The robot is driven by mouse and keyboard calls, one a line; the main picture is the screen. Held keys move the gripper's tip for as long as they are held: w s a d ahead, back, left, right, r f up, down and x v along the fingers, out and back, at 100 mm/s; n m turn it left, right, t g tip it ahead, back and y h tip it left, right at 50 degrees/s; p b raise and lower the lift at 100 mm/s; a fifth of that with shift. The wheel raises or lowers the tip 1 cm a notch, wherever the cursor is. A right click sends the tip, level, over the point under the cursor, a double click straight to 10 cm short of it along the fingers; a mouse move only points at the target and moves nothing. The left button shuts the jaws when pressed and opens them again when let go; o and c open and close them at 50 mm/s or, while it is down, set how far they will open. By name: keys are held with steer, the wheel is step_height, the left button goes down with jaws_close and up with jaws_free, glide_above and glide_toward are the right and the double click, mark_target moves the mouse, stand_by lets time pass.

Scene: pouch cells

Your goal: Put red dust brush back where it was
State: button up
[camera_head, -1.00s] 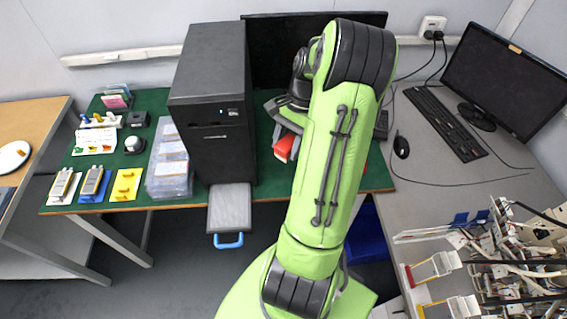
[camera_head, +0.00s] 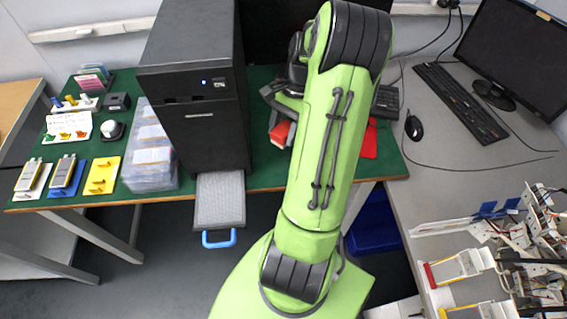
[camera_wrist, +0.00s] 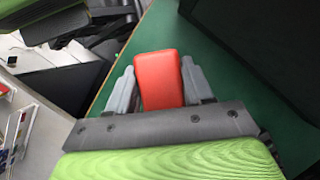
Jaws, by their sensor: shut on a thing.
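The red dust brush (camera_wrist: 160,80) sits between the two grey fingers of my gripper (camera_wrist: 157,88) in the wrist view, over the green table mat (camera_wrist: 214,62). My gripper is shut on it. In the head view the red brush (camera_head: 281,132) shows just left of my green arm, beside the black computer tower. My arm hides most of my gripper there. A flat red patch (camera_head: 370,142) lies on the mat right of my arm; its left part is hidden.
The black tower (camera_head: 203,120) stands close on the left, with a grey drawer (camera_head: 220,197) sticking out below. A keyboard (camera_head: 462,112), mouse (camera_head: 413,128) and monitor (camera_head: 509,55) stand on the grey desk at right. Clear boxes (camera_head: 148,160) stand left of the tower.

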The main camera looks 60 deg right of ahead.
step_height(320, 180, down, 10)
steer(key=b, duration=0.3)
steer(key=o, duration=1)
steer(key=p+v, duration=0.4)
steer(key=v, duration=0.8)
